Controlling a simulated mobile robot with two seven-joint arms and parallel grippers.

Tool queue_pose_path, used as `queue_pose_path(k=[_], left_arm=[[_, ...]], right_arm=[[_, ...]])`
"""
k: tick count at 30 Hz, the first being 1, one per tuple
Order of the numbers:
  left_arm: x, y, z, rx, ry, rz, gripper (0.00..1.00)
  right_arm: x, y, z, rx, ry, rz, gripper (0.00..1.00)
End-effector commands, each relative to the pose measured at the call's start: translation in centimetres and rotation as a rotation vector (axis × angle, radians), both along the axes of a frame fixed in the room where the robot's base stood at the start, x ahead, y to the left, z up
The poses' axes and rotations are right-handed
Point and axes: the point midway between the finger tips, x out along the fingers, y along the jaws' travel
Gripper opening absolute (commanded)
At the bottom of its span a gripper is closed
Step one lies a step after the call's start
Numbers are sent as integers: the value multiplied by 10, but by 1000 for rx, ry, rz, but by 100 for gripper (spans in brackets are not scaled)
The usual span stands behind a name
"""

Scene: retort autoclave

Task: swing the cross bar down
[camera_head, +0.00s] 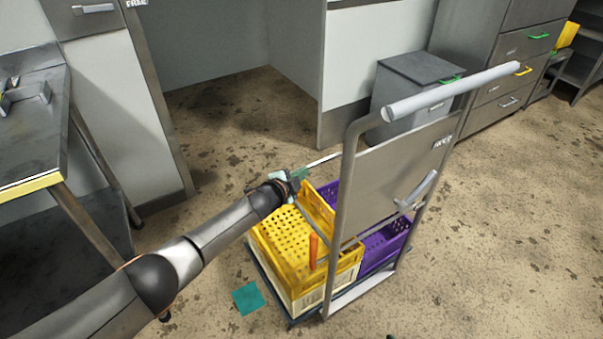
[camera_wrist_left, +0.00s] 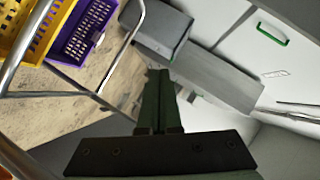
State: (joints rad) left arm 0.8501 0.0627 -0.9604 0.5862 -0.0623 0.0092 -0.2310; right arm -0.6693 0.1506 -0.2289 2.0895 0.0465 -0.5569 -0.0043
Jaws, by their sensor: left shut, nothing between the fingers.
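A trolley with a tall tubular frame (camera_head: 346,205) stands right of centre in the head view, loaded with yellow crates (camera_head: 285,238) and purple crates (camera_head: 385,243). A thin pale bar (camera_head: 323,160) runs left from its upright near my left gripper; I cannot tell if this is the cross bar. A bar with an orange grip (camera_head: 313,250) hangs in front of the yellow crates. My left gripper (camera_head: 297,176) is above the crates' far left side. In the left wrist view its fingers (camera_wrist_left: 158,85) are shut and empty. Metal tubing (camera_wrist_left: 122,50) shows left of them, apart. My right gripper is not in view.
The trolley has a white push handle (camera_head: 450,91) and a grey panel (camera_head: 400,175). A steel table (camera_head: 35,125) stands at left, cabinets (camera_head: 495,65) at back right. A teal square (camera_head: 248,298) lies on the floor. The floor to the right is clear.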

Motion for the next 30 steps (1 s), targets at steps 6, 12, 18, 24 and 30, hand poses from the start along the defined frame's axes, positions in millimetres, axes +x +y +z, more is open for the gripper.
queue_pose_path(k=[6, 12, 18, 24, 30], left_arm=[[-7, 3, 4, -3, 3, 0, 0], [-26, 13, 13, 0, 2, 1, 0], [-49, 24, 21, -1, 1, 0, 0], [-75, 36, 30, 1, 1, 0, 0], [-96, 46, 37, 2, 1, 0, 0]], right_arm=[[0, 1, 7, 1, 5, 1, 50], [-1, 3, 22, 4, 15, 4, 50], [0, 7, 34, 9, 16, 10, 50], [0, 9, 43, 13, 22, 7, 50], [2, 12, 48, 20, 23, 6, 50]])
